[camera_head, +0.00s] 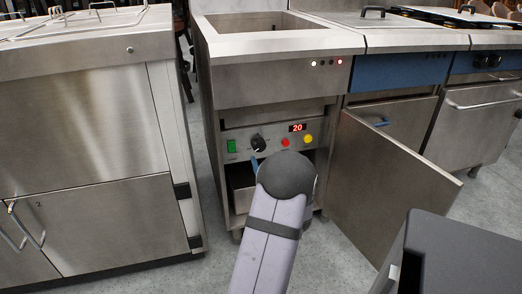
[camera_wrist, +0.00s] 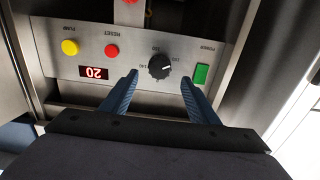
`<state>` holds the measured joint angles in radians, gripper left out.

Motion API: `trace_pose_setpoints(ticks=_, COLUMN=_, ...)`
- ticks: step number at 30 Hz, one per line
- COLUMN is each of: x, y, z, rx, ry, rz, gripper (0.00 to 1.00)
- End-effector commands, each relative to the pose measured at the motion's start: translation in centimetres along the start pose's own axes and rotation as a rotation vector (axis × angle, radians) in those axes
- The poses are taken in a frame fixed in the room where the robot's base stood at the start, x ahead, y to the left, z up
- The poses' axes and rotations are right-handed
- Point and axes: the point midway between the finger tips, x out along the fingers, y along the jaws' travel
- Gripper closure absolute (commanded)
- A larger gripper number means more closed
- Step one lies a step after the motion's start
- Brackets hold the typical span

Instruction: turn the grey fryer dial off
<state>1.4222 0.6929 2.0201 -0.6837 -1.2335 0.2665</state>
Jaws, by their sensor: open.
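The fryer dial (camera_head: 258,143) is a dark round knob on the grey control panel (camera_head: 240,134) of the fryer (camera_head: 270,85). In the wrist view, which shows the panel upside down, the dial (camera_wrist: 160,66) lies just beyond and between my fingertips, with a light pointer mark on its face. My gripper (camera_wrist: 160,80) is open, with one blue finger on each side of the dial and apart from it. In the head view my arm hides most of the gripper (camera_head: 255,164); only a bit of blue finger shows below the dial.
A green power switch (camera_head: 231,146), a red reset button (camera_head: 285,142), a yellow pump button (camera_head: 308,139) and a red display reading 20 (camera_head: 298,128) share the panel. The fryer's cabinet door (camera_head: 385,185) stands open to the right. A steel unit (camera_head: 90,140) stands at left.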

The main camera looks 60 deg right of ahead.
Motion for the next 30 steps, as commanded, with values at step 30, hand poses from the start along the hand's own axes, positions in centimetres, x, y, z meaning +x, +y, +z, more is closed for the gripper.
trace_pose_setpoints(ticks=30, x=7.3, y=0.0, z=0.1, rx=0.0, ry=-0.003, rz=0.002, gripper=0.45)
